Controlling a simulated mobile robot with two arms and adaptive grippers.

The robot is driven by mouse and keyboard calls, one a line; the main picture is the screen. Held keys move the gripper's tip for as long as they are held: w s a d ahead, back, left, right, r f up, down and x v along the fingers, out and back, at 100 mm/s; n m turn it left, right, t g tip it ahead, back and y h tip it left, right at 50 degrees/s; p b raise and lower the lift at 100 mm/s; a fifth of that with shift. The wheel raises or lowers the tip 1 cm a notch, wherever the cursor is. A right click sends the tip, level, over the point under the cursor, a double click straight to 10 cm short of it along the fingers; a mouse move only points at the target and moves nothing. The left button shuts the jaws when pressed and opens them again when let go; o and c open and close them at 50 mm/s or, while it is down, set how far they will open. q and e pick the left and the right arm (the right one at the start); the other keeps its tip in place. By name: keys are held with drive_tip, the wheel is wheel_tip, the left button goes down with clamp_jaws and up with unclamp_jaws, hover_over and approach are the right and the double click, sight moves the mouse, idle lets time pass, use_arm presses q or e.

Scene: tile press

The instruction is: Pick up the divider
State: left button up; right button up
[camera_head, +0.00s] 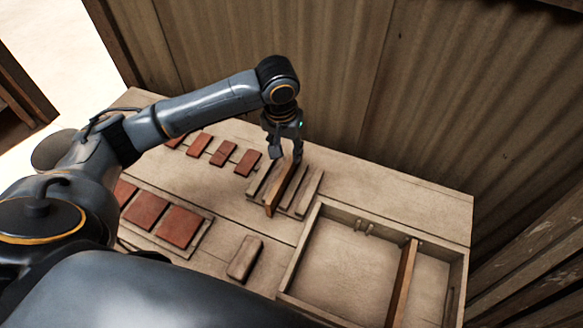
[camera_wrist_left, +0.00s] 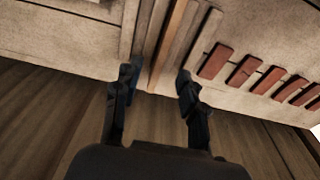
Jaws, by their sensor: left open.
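A brown wooden divider (camera_head: 284,192) stands on edge in a slotted wooden rack (camera_head: 309,193) near the middle of the table. My left gripper (camera_head: 286,157) is open at the far end of the divider, pointing down. In the left wrist view the divider (camera_wrist_left: 168,45) runs between the two open fingers (camera_wrist_left: 156,76), with a gap showing on each side. Whether a finger touches the rack is unclear. Another divider (camera_head: 402,283) stands across the wooden tray (camera_head: 304,240) at right. My right gripper is not in view.
Several red tiles (camera_head: 223,153) lie in a row left of the rack, and larger red tiles (camera_head: 179,226) lie on a board nearer me. A wooden block (camera_head: 245,258) lies left of the tray. A corrugated wall (camera_head: 420,110) rises behind the table.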

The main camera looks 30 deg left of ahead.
sight(285, 171)
use_arm(q)
wheel_tip(285, 171, down, 7)
drive_tip(key=shift+s+a+r+p, duration=0.1)
drive_tip(key=shift+p, duration=0.4)
drive_tip(key=shift+f, duration=0.3)
drive_tip(key=shift+w+a+f+p, duration=0.25)
drive_tip(key=shift+f+p, duration=0.15)
drive_tip(key=shift+f, duration=0.25)
drive_tip(key=shift+w+a+f+p, duration=0.15)
drive_tip(key=shift+w+f+p, duration=0.1)
drive_tip(key=shift+f+p, duration=0.25)
wheel_tip(285, 171, down, 2)
drive_tip(key=shift+w+f, duration=0.1)
drive_tip(key=shift+f, duration=0.05)
drive_tip(key=shift+w+f, duration=0.1)
drive_tip(key=shift+f, duration=0.15)
clamp_jaws()
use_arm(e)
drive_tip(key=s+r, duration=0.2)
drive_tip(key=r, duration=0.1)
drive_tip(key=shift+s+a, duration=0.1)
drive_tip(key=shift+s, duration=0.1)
